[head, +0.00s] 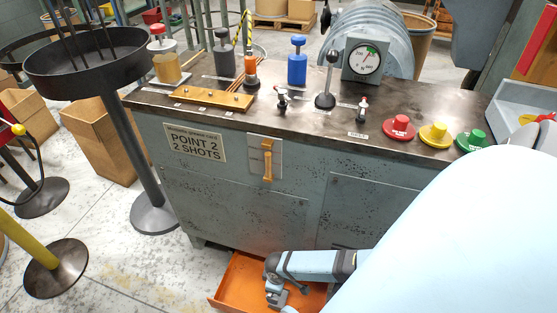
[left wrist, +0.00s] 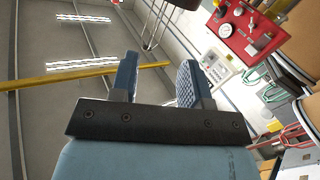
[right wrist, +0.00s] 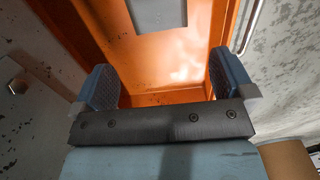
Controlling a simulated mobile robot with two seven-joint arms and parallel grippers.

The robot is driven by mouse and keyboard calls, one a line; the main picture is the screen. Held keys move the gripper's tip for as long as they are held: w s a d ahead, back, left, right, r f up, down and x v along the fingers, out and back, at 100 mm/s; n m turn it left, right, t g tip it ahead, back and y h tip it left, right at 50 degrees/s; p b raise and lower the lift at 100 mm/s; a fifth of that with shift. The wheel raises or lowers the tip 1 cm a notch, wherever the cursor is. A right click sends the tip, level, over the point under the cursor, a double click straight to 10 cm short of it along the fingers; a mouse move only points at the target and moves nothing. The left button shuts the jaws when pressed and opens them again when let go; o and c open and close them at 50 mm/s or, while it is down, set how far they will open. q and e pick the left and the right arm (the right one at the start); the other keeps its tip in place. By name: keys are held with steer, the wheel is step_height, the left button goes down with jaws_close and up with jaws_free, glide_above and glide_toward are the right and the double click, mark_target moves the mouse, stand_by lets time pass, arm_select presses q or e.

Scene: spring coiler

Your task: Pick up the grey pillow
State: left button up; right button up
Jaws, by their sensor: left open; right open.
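No thing that I can surely call a grey pillow shows. A flat grey piece (right wrist: 157,12) lies in the orange tray (right wrist: 170,60) at the top of the right wrist view, cut off by the edge; I cannot tell if it is the pillow. My right gripper (right wrist: 165,88) is open and empty, its fingers above the tray. In the head view the right gripper (head: 276,288) is over the orange tray (head: 236,280) low in front of the bench. My left gripper (left wrist: 160,78) is open and empty, facing the ceiling and a wall; the head view does not show it.
The grey bench (head: 235,195) carries knobs, levers, a gauge (head: 367,60) and red, yellow and green buttons (head: 434,134). A black round stand (head: 128,150) is left of it, with cardboard boxes (head: 95,140) behind. A large light-blue part of mine covers the lower right.

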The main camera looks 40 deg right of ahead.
step_height(320, 180, down, 6)
steer(key=b, duration=0.2)
steer(key=shift+r+b, duration=0.15)
steer(key=shift+b, duration=0.25)
steer(key=shift+s+a+f, duration=0.1)
steer(key=shift+f, duration=0.4)
steer(key=f+b, duration=0.4)
steer(key=shift+s+d+f, duration=0.1)
steer(key=shift+d, duration=0.25)
steer(key=shift+f+b, duration=0.3)
steer(key=shift+f, duration=0.25)
arm_select(q)
steer(key=w+m, duration=0.1)
steer(key=w+a+f+m, duration=0.1)
steer(key=m, duration=0.1)
steer(key=w+a+f+m+t+h, duration=0.1)
steer(key=shift+m, duration=0.3)
steer(key=shift+d, duration=0.1)
arm_select(e)
steer(key=shift+c, duration=0.2)
steer(key=c, duration=0.8)
steer(key=shift+c, duration=0.3)
